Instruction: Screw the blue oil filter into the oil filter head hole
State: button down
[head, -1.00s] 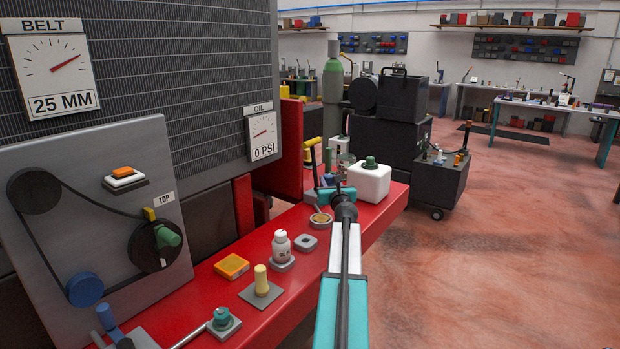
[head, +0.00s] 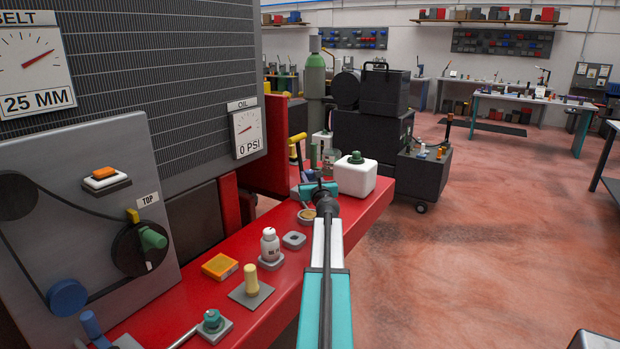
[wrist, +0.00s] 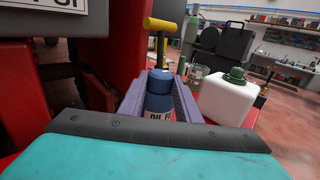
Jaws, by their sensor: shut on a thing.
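In the wrist view the blue oil filter (wrist: 158,97) is upright between the purple fingers of my gripper (wrist: 158,84), which are shut on it. Part of its white label shows, and its lower part is hidden by my wrist. In the head view my gripper (head: 316,189) is at the far end of the red ledge, near a white jug; my arm hides most of the filter there. I cannot make out the oil filter head hole in either view.
The white jug (head: 355,177) with a green cap stands close to the right of my gripper. A yellow T-handle (wrist: 160,25) rises just behind the filter. Open floor lies right.

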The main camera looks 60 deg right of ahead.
jog(key=shift+f+b, duration=2.2)
jog(key=shift+f, duration=0.35)
jog(key=shift+f+b, duration=1.25)
jog(key=shift+f, duration=0.3)
dwell(0.8)
jog(key=c, duration=1.2)
grip_release()
jog(key=shift+s+a, duration=0.1)
jog(key=shift+a, duration=0.05)
jog(key=shift+b+v, duration=0.3)
jog(key=shift+v, duration=6.45)
jog(key=shift+r, duration=0.1)
